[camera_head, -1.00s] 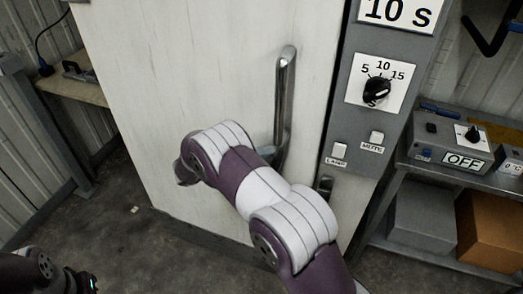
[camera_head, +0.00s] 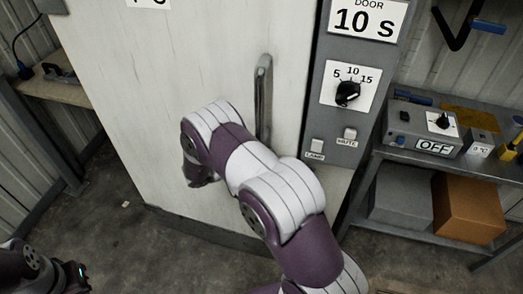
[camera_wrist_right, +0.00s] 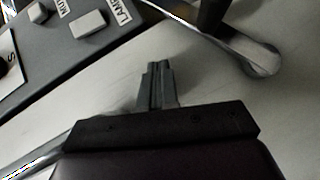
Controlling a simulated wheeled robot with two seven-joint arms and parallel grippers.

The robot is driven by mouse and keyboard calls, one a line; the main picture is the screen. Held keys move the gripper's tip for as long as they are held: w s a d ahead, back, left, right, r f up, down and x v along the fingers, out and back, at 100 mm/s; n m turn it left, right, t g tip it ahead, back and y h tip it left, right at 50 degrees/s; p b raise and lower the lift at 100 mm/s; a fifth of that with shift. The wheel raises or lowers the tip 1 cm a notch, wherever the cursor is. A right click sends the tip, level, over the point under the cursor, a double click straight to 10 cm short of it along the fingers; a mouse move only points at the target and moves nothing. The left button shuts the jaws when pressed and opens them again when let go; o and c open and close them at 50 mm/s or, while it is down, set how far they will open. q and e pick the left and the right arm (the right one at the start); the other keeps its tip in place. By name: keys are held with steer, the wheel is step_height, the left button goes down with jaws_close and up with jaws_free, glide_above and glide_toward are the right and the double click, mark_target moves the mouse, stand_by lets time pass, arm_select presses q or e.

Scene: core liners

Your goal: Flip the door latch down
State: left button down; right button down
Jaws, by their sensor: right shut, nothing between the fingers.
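The pale door (camera_head: 150,90) carries an upright metal handle (camera_head: 263,95), its lower end hidden behind my right arm. I cannot make out a separate latch in the head view. In the right wrist view a rounded metal piece (camera_wrist_right: 262,62) with a dark bar by it lies at the upper right; I cannot tell whether it is the latch or the handle's end. My right gripper (camera_wrist_right: 158,72) is shut and empty, beside this piece and apart from it in the picture. In the head view it is hidden behind my arm. My left gripper (camera_head: 76,278) is at the lower left, its fingers unclear.
A grey control panel (camera_head: 322,115) with a dial (camera_head: 348,93) and LAMP and MUTE buttons stands right of the door; the LAMP button (camera_wrist_right: 88,24) also shows in the wrist view. A shelf (camera_head: 395,158) with boxes is further right, a bench (camera_head: 50,88) at left.

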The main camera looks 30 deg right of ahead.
stand_by(0.5)
steer(key=b+v, duration=0.2)
steer(key=v, duration=1)
steer(key=shift+a, duration=0.35)
